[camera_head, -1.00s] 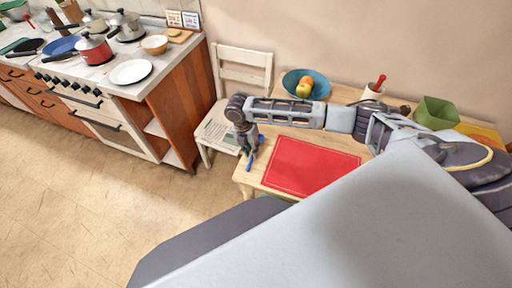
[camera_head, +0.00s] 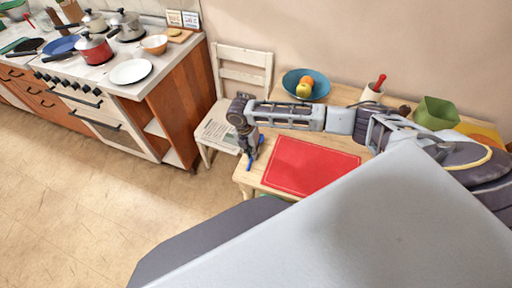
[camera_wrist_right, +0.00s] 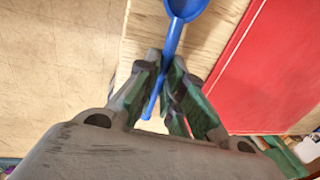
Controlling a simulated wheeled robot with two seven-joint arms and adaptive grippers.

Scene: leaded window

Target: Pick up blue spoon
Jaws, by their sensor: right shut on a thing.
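The blue spoon (camera_wrist_right: 170,42) is between the fingers of my right gripper (camera_wrist_right: 163,75), which is shut on its handle. In the right wrist view the spoon's bowl points to the top of the picture and the handle end shows below the fingertips. In the head view my right gripper (camera_head: 250,152) points down over the left end of the wooden table, and only a small blue part of the spoon (camera_head: 250,167) shows. I cannot tell whether the spoon touches the table. My left gripper is not in view.
A red placemat (camera_head: 312,167) lies right of the gripper. A teal bowl with fruit (camera_head: 319,84), a utensil holder (camera_head: 371,94) and a green container (camera_head: 435,112) stand along the back. A white chair (camera_head: 226,135) holds a newspaper. The stove counter is farther left.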

